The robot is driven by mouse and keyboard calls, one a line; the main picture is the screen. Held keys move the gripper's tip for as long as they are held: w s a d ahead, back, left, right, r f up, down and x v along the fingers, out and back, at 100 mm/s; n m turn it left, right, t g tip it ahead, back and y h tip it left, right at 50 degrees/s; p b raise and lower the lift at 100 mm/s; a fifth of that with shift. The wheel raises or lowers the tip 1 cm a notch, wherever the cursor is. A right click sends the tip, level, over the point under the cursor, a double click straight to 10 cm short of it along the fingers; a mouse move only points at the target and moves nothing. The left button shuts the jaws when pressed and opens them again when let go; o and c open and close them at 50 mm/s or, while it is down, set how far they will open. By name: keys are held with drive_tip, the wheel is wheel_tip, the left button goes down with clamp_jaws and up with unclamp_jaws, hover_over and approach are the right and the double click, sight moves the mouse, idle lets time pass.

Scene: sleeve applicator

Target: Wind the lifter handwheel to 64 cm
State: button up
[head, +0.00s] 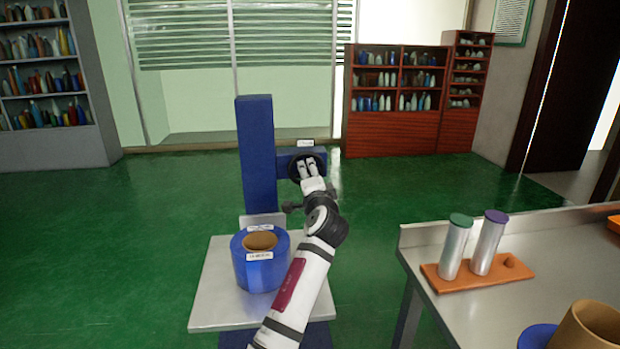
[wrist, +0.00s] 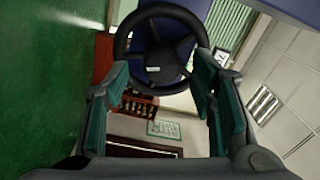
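The black handwheel (head: 292,168) is on the blue lifter column (head: 256,150), facing my arm. In the wrist view the handwheel (wrist: 164,60) fills the upper middle, with a round hub and a small label. My gripper (head: 308,165) is at the wheel in the head view. In the wrist view my gripper (wrist: 160,72) is open, its green-padded fingers wide apart at the left and right of the wheel's lower rim. I cannot tell whether they touch it. The lifter's grey platform (head: 213,300) carries a blue roll (head: 262,275) with a brown core. Labels are too small to read.
A steel table (head: 430,240) stands at the right, with an orange holder (head: 500,275) bearing two capped silver cylinders. A brown ring (head: 590,325) is at its near edge. Red shelves (head: 350,115) stand behind. Green floor left of the lifter is clear.

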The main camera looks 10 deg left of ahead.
drive_tip(key=shift+s, duration=0.15)
drive_tip(key=v, duration=1.1)
drive_tip(key=shift+s, duration=0.35)
drive_tip(key=shift+d, duration=0.15)
